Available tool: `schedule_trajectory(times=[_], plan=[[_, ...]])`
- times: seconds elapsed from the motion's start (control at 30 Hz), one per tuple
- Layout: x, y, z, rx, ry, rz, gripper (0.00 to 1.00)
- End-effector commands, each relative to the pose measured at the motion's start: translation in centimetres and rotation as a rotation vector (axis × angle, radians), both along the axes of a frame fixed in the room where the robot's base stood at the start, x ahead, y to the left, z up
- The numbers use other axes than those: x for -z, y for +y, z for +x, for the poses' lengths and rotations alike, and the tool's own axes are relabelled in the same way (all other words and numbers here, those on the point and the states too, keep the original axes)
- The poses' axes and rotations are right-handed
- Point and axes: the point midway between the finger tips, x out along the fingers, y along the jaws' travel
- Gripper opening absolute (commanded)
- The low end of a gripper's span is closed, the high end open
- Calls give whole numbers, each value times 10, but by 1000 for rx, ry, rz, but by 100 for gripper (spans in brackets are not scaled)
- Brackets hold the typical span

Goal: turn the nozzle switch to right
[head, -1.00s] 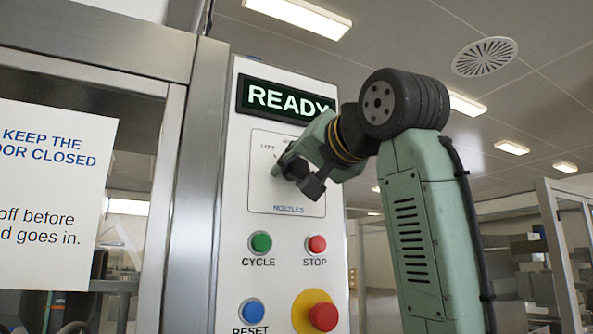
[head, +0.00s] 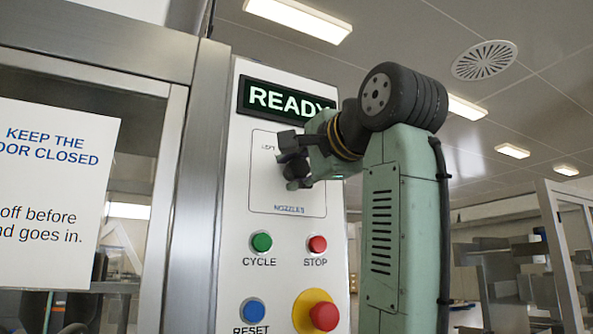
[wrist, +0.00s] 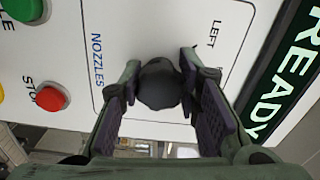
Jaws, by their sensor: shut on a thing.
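The nozzle switch (wrist: 160,85) is a dark round knob on the white panel, inside a thin outlined box marked NOZZLES. In the wrist view it sits between the two fingers of my gripper (wrist: 159,82), which is shut on it. In the head view my gripper (head: 287,161) is at the panel, one finger above the other, and mostly hides the knob. The LEFT label (wrist: 215,33) shows beside the knob. The other position labels are hidden, and I cannot tell which way the knob points.
A lit READY display (head: 285,98) is above the switch. Below are a green CYCLE button (head: 261,242), a red STOP button (head: 317,244), a blue RESET button (head: 253,311) and a large red button (head: 323,316) on yellow. A steel-framed door with a paper notice (head: 50,200) stands left.

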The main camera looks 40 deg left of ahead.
Motion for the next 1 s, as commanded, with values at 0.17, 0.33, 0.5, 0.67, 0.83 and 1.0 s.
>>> schedule_trajectory(times=[0.17,0.33,0.5,0.67,0.83,1.0], plan=[[0,0,0,-1,80,33,2],[0,0,0,1,122,51,2],[0,0,0,1,139,58,2],[0,0,0,1,143,59,2],[0,0,0,1,142,59,2],[0,0,0,0,141,58,39]])
